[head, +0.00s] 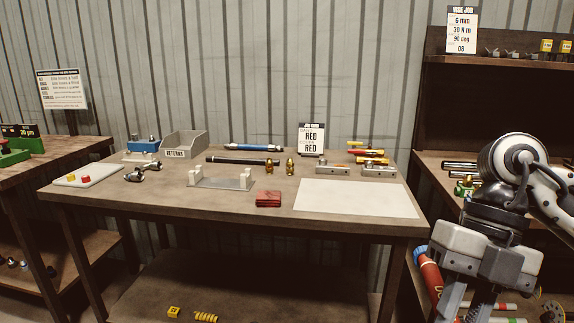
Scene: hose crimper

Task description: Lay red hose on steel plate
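A thick red cylinder (429,273) with a blue end shows at the lower right, beside my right gripper; it may be the red hose, but I cannot tell. My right gripper (468,308) hangs in front of the right-hand shelving, pointing down. Its fingertips run near the bottom edge, so I cannot tell whether it is open or holds anything. A grey metal plate (222,184) with two pale upright blocks lies near the middle of the workbench and looks like the steel plate; nothing lies across it. My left gripper is out of view.
Shelving (480,110) stands right, another bench (55,160) left.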

